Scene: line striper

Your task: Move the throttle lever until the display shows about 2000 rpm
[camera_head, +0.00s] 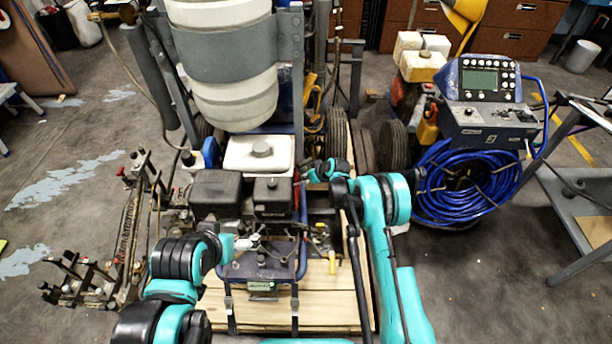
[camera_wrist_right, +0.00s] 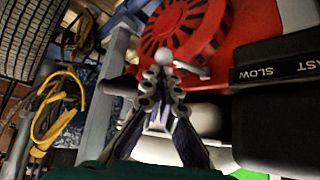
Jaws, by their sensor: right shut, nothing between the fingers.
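In the right wrist view a lever with a pale ball knob (camera_wrist_right: 165,56) stands in front of a red round engine cover (camera_wrist_right: 185,28). A black plate marked FAST and SLOW (camera_wrist_right: 275,71) is to its right. My right gripper (camera_wrist_right: 162,76) is shut, its fingertips just below the knob; I cannot tell whether they touch it. In the head view my right gripper (camera_head: 308,174) is beside the engine (camera_head: 272,192), and the lever is too small to make out. A small greenish display (camera_head: 262,286) is at the front of the machine; its digits are unreadable. My left gripper (camera_head: 246,242) is near the front panel, its jaws unclear.
A white tank (camera_head: 225,100) stands behind the engine. Right of it are a wheel (camera_head: 393,148), a blue hose coil (camera_head: 465,185) and a control box (camera_head: 490,95) with its own screen. A yellow-handled tool (camera_head: 332,262) lies on the wooden pallet (camera_head: 325,305).

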